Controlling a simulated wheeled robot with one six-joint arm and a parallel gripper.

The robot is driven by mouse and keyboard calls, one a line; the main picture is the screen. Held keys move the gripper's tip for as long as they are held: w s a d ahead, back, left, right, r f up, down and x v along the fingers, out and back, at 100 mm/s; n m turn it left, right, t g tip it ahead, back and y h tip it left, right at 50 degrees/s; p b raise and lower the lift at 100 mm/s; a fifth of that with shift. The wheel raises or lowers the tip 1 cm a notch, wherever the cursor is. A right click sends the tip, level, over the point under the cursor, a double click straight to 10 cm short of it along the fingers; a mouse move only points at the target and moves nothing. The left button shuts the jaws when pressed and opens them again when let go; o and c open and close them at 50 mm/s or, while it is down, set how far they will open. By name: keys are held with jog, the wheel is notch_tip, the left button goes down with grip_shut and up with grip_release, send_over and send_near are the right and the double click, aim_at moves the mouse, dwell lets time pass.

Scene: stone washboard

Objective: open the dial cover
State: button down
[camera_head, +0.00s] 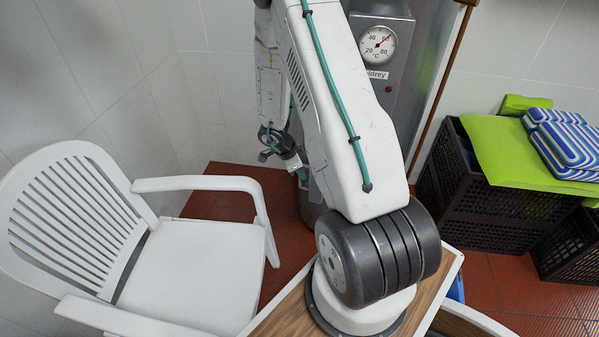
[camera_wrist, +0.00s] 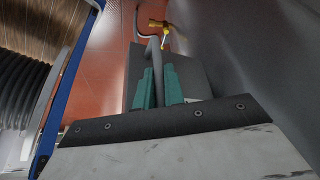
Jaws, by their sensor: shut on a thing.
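A grey upright heater unit (camera_head: 401,55) stands at the back behind my arm, with a round white temperature dial (camera_head: 377,45) near its top. In the head view my gripper (camera_head: 301,174) is low at the unit's left side, with teal fingertips pointing down. In the wrist view my gripper (camera_wrist: 158,72) is shut on a thin grey upright piece (camera_wrist: 156,54), which stands before a dark flat panel (camera_wrist: 195,72). I cannot tell for certain whether this panel is the dial cover. Its lower part is hidden by the gripper.
A white plastic chair (camera_head: 190,260) stands at the left, close to my arm. Black crates (camera_head: 490,205) with green and striped cloths stand at the right. A brass valve (camera_wrist: 160,27) on a pipe shows behind the fingertips. Red tiled floor (camera_head: 285,225) is partly free between chair and unit.

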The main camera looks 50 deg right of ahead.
jog(key=shift+d, duration=0.15)
jog(key=c, duration=1.5)
grip_release()
jog(key=shift+d, duration=0.1)
jog(key=shift+a, duration=0.2)
jog(key=shift+w+a+r, duration=0.1)
jog(key=shift+r, duration=0.15)
jog(key=v, duration=0.7)
jog(key=shift+r, duration=0.1)
